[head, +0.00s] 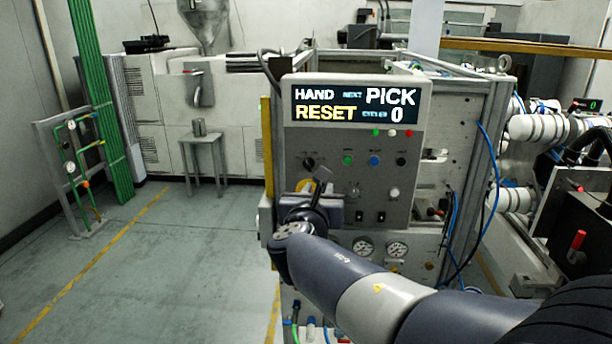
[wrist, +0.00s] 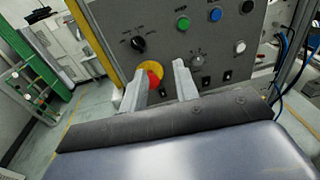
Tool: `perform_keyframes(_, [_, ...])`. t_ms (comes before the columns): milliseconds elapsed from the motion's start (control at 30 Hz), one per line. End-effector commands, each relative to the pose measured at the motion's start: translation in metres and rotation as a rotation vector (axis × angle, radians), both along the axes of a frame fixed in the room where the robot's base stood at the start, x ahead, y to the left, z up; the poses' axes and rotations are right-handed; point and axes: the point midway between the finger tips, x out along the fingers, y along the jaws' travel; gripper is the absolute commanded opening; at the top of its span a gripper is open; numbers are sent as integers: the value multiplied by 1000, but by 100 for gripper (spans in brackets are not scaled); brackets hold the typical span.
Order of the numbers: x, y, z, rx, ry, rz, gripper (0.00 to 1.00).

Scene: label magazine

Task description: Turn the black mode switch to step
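The black mode switch (head: 308,162) is a round knob at the upper left of the grey control panel. My gripper (head: 312,183) is in front of the panel, below and slightly right of the switch. In the wrist view the two fingers of my gripper (wrist: 161,68) stand apart with nothing held between them. The switch is clear of both fingers.
A red stop button (wrist: 154,78) on a yellow plate (head: 304,186) is just behind my fingers, partly hidden. Green (head: 348,160), blue (head: 375,160) and black (head: 401,161) buttons sit right of the switch. The display (head: 357,105) reads HAND, NEXT PICK and RESET. Floor to the left is free.

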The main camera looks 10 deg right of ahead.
Motion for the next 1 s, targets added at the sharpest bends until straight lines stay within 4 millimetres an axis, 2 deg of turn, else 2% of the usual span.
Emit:
perform_keyframes(100, [14, 20, 0, -162, -3, 65, 29])
perform_keyframes(267, [23, 30, 3, -252, -9, 97, 29])
perform_keyframes(467, [43, 25, 4, -257, -7, 96, 29])
perform_keyframes(800, [99, 11, 5, -254, -6, 95, 29])
perform_keyframes(1000, [119, 6, 5, -252, -9, 96, 29])
